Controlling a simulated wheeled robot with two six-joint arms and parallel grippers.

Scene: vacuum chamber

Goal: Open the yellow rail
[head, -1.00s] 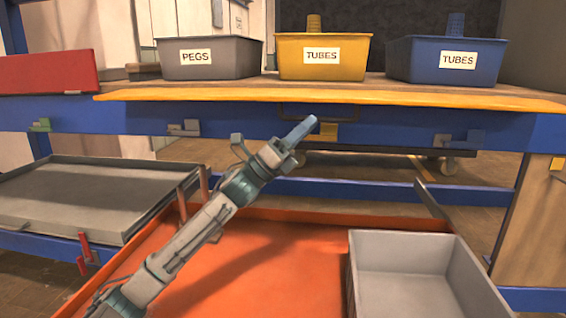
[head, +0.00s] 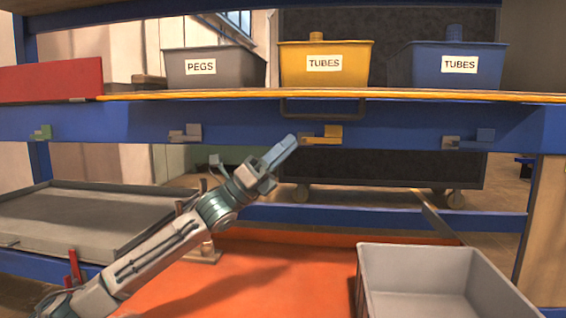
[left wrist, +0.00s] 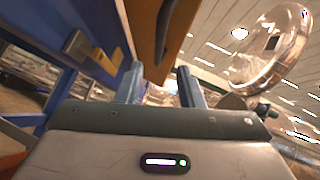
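The yellow rail (head: 420,96) is a long, thin yellow strip along the shelf's front edge. A dark bar handle (head: 323,116) hangs at its middle. A yellow latch (head: 332,133) sits on the blue beam just below the handle. My left gripper (head: 282,153) is below and left of the handle, beside the latch. In the left wrist view its two fingers (left wrist: 160,88) stand apart with nothing seen held. My right gripper is not in view.
Grey PEGS (head: 210,78), yellow TUBES (head: 350,78) and blue TUBES (head: 430,75) bins stand on the shelf. A red box (head: 50,80) is at its left. A grey open bin (head: 415,253) stands on the orange surface (head: 240,285) below. A grey tray (head: 70,188) is at left.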

